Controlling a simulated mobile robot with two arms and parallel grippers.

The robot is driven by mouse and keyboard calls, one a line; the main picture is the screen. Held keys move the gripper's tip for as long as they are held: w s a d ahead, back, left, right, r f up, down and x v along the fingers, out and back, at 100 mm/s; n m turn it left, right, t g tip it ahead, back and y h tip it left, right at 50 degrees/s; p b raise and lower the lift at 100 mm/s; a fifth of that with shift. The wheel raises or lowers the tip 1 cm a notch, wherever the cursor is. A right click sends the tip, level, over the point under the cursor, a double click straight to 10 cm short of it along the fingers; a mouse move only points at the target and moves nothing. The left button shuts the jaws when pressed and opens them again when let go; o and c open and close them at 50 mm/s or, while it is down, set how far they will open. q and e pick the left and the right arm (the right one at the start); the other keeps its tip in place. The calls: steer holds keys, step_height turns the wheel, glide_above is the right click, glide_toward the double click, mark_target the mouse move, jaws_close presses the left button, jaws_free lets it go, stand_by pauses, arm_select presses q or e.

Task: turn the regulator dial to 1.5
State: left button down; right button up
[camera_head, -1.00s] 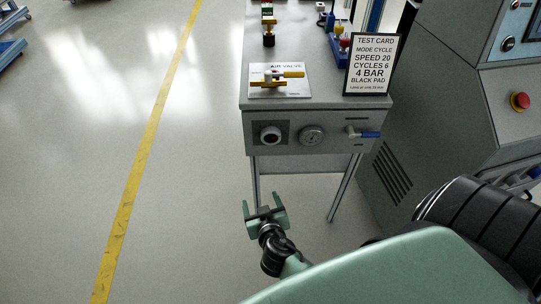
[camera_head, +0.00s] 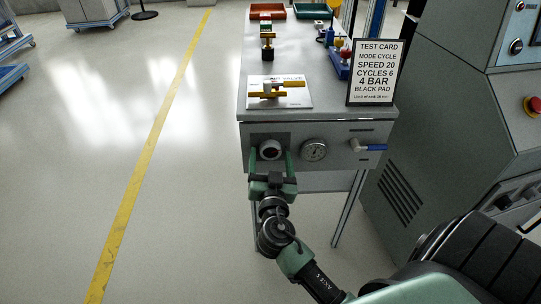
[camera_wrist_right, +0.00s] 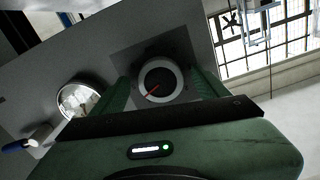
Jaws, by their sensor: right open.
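The regulator dial (camera_head: 270,150) is a dark round knob with a light ring on the front panel of the grey bench. It also shows in the right wrist view (camera_wrist_right: 158,83), with a red pointer line toward the lower left; its scale is too small to read. My right gripper (camera_head: 270,162) is open in front of the panel, with one green finger on each side of the dial. In the right wrist view a gap shows between the dial and the fingers; I cannot tell how deep they reach. My left gripper is not in view.
A round gauge (camera_head: 314,150) sits right of the dial, then a valve with a blue lever (camera_head: 369,147). Above are a plate with a yellow-handled valve (camera_head: 279,91) and a test card (camera_head: 374,72).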

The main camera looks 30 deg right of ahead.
steer(key=shift+w+d, duration=0.15)
steer(key=shift+w, duration=0.05)
steer(key=shift+c, duration=0.3)
steer(key=c, duration=1.3)
